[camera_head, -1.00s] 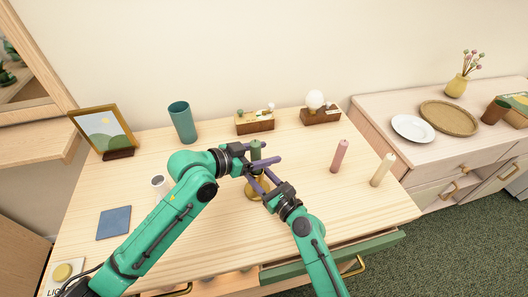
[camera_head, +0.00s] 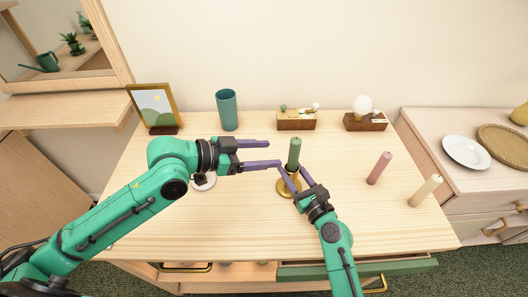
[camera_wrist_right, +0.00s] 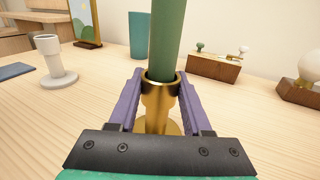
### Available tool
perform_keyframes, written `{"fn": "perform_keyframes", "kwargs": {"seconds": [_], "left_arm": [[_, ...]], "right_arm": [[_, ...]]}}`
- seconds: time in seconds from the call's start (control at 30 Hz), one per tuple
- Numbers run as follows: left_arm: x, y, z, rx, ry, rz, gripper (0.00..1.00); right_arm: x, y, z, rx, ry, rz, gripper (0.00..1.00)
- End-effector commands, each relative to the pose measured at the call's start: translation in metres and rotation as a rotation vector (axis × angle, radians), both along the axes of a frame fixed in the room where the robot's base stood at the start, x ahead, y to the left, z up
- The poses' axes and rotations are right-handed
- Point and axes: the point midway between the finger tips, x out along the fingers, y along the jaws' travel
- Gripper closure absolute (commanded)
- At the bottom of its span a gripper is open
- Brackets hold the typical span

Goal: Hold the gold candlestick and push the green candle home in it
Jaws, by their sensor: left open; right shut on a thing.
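The gold candlestick (camera_head: 287,187) stands upright on the table, and its cup and stem (camera_wrist_right: 158,104) show in the right wrist view. The green candle (camera_head: 294,153) stands upright in the candlestick's cup; how deep it sits I cannot tell. It also shows in the right wrist view (camera_wrist_right: 165,40). My right gripper (camera_head: 295,177) is shut on the candlestick, with one purple finger on each side of its stem. My left gripper (camera_head: 274,153) is open and empty, to the left of the candle and apart from it, its fingers pointing right.
A pink candle (camera_head: 379,168) and a cream candle (camera_head: 425,190) stand at the right of the table. A teal cup (camera_head: 227,110), a picture frame (camera_head: 154,106) and two wooden blocks line the back. A white candle holder (camera_head: 204,182) stands below my left gripper.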

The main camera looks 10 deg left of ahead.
Motion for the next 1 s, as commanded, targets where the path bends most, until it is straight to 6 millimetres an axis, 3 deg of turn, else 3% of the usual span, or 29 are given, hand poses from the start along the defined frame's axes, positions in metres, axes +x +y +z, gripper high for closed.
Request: {"fn": "perform_keyframes", "kwargs": {"seconds": [0.13,0.17,0.2,0.23,0.63,1.0], "left_arm": [[0.0,0.0,0.0,0.0,0.0,0.0,0.31],[0.0,0.0,0.0,0.0,0.0,0.0,0.31],[0.0,0.0,0.0,0.0,0.0,0.0,0.31],[0.0,0.0,0.0,0.0,0.0,0.0,0.31],[0.0,0.0,0.0,0.0,0.0,0.001,0.31],[0.0,0.0,0.0,0.0,0.0,0.0,0.31]], "right_arm": [[0.0,0.0,0.0,-0.001,0.0,-0.001,1.0],[0.0,0.0,0.0,-0.001,0.0,-0.001,0.4],[0.0,0.0,0.0,-0.001,0.0,-0.001,0.24],[0.0,0.0,0.0,-0.001,0.0,-0.001,0.16],[-0.007,-0.006,-0.001,-0.003,0.0,-0.002,0.16],[-0.084,-0.059,-0.002,-0.005,0.002,0.002,0.16]]}}
